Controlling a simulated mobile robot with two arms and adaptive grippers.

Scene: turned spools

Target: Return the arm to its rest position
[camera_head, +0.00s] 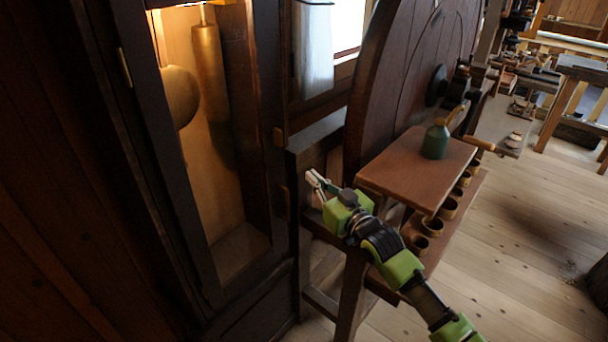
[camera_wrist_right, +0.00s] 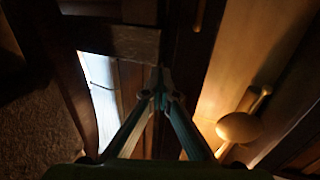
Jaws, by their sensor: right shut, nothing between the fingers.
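My right arm comes in from the lower right of the head view, with green and black links. Its right gripper (camera_head: 316,184) is shut and empty. It is held in front of the dark wooden frame beside the tall clock case, to the left of the small brown shelf. In the right wrist view the two fingers of the gripper (camera_wrist_right: 161,84) meet at their tips with nothing between them. My left gripper is not in view.
The open clock case (camera_head: 215,170) with a brass weight (camera_head: 209,65) and round pendulum bob (camera_head: 180,97) stands left. A shelf (camera_head: 410,168) holds a green oil can (camera_head: 435,140); several small cups (camera_head: 432,226) stand below it. Clear plank floor (camera_head: 520,230) lies right.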

